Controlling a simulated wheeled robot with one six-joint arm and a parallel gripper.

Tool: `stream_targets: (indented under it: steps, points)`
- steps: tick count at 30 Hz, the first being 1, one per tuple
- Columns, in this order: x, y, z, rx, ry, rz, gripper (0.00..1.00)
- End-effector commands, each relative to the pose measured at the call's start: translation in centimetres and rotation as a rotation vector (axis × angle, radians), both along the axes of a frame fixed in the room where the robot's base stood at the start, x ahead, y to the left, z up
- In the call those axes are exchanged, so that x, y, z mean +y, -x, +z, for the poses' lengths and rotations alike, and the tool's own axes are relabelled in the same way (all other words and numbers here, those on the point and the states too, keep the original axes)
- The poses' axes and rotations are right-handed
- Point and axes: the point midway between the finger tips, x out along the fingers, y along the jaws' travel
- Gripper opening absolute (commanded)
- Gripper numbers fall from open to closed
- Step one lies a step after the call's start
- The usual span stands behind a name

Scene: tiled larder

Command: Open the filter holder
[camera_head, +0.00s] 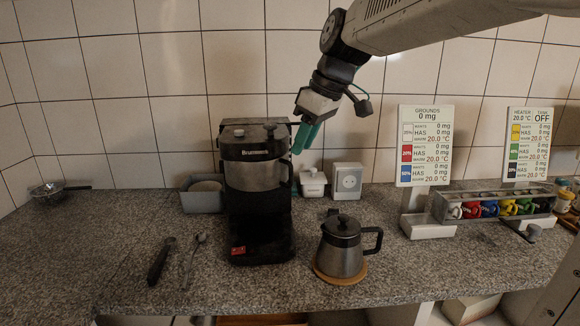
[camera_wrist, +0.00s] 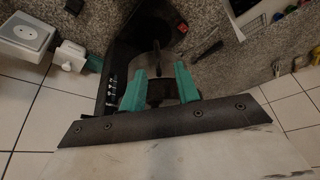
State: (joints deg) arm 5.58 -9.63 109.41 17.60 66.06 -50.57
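The black Brewmatic coffee machine (camera_head: 262,222) stands on the counter. Its steel filter holder (camera_head: 252,176) sits under the top housing, and a dark handle (camera_head: 287,172) shows at its right side. My gripper (camera_head: 303,146) points down with green fingers just right of the machine's top, above the handle. In the wrist view my gripper (camera_wrist: 161,70) has its fingers apart, and the machine (camera_wrist: 125,65) shows beyond them. A dark part of the machine or holder shows between the fingers; I cannot tell whether they touch it.
A steel carafe (camera_head: 342,248) with black lid stands on a round wooden coaster (camera_head: 341,273) to the right. A wall socket (camera_head: 347,181) and small white box (camera_head: 313,183) are behind. A rack of coloured cups (camera_head: 494,207) is farther right. A black-handled tool (camera_head: 161,262) lies left.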

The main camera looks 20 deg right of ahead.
Motion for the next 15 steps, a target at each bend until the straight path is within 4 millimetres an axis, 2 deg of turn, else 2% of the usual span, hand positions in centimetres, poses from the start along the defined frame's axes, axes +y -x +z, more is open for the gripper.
stream_targets:
  steps: [5, 15]
  points:
    - [0.4, -1.4, -0.9, -0.013, -0.001, 0.028, 0.32]
    - [1.8, -2.7, -5.8, -0.01, -0.001, 0.027, 0.32]
